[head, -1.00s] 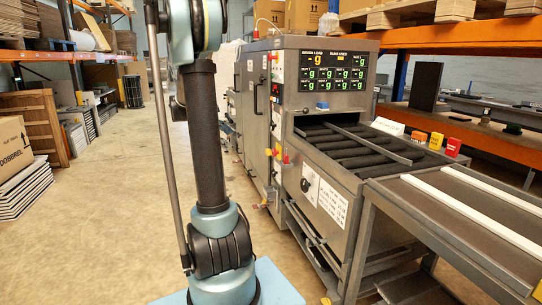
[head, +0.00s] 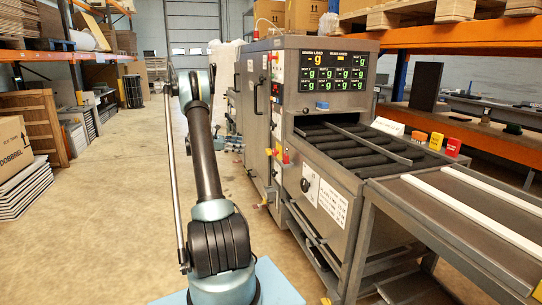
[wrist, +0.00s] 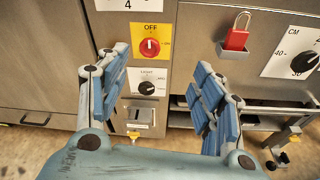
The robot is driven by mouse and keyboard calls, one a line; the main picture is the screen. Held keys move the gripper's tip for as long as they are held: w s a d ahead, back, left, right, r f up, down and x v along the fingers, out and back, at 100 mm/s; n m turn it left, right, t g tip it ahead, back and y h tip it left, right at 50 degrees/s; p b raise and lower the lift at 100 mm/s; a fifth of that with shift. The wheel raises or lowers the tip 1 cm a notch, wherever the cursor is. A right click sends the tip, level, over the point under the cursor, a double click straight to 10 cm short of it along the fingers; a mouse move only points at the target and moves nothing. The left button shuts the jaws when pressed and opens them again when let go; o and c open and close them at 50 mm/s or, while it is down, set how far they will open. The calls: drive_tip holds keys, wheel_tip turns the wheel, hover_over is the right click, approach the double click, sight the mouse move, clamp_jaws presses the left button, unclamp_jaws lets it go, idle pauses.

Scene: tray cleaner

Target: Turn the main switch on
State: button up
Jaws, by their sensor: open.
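The main switch (wrist: 149,47) is a red rotary knob on a yellow plate marked OFF, on the grey machine's front panel in the wrist view. Its pointer mark looks roughly upright, toward OFF. My gripper (wrist: 158,75) is open and empty, with its blue fingers spread left and right below and beside the switch. No finger appears to touch the knob. A black LIGHT knob (wrist: 147,88) sits just under the switch, between the fingers. In the head view my gripper is mostly hidden beyond my arm.
A metal latch plate (wrist: 139,117) is below the LIGHT knob. The roller conveyor (head: 350,145) extends toward me. Open floor (head: 110,220) lies left of the machine.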

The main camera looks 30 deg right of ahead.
drive_tip(key=n+g+h, duration=0.2)
approach(273, 152)
drive_tip(key=shift+t, duration=0.4)
drive_tip(key=x, duration=0.9)
drive_tip(key=shift+s+r, duration=0.15)
drive_tip(key=shift+s, duration=0.1)
drive_tip(key=shift+c, duration=0.2)
drive_tip(key=c, duration=1)
